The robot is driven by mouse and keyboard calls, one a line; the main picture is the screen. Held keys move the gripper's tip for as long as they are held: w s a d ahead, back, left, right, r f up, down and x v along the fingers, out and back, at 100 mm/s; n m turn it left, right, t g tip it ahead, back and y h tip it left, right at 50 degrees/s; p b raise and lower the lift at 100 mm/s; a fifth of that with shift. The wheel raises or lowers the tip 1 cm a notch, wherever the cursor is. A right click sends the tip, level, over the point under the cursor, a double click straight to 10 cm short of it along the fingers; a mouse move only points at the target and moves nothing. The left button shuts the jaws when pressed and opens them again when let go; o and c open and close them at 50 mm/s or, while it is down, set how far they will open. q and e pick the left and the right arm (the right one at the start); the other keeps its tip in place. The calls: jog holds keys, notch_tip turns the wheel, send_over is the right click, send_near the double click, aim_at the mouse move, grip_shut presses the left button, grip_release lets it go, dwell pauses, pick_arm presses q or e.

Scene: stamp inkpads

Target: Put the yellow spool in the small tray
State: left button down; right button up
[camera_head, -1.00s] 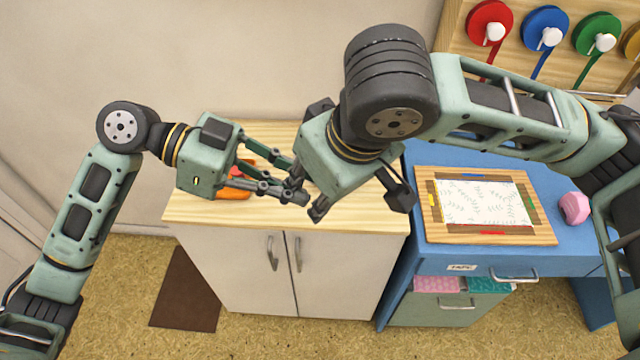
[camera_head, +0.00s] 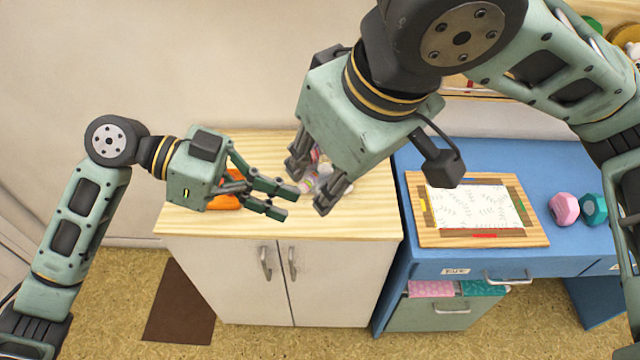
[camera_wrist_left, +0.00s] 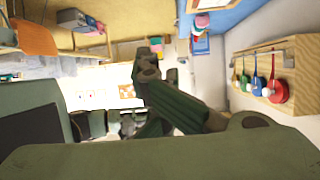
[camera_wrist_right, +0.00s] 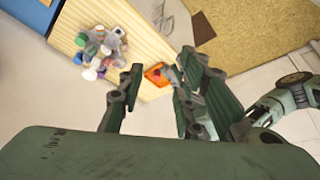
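An orange tray (camera_head: 226,202) lies on the wooden cabinet top, partly behind my left gripper (camera_head: 284,202). It also shows in the right wrist view (camera_wrist_right: 154,76), with a small reddish thing on it. A pile of small coloured spools (camera_head: 318,180) lies to its right, partly hidden by my right gripper (camera_head: 310,182). The pile shows better in the right wrist view (camera_wrist_right: 101,48), but I cannot single out a yellow spool. My left gripper is open and empty, between tray and pile. My right gripper is open and empty above the pile.
A blue desk (camera_head: 400,262) with a framed patterned board (camera_head: 470,208) stands at the right. Pink (camera_head: 563,207) and teal (camera_head: 594,209) objects sit on it. The front strip of the cabinet top (camera_head: 290,228) is clear. My two grippers are close together.

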pick_arm(q)
jog(key=s+a+r+n+t, duration=0.2)
jog(key=a+r+n+t, duration=0.1)
jog(key=r+t, duration=0.1)
jog(key=shift+a+r, duration=0.35)
jog(key=shift+r, duration=0.3)
pick_arm(e)
jog(key=shift+v, duration=1.15)
jog(key=shift+w, duration=0.1)
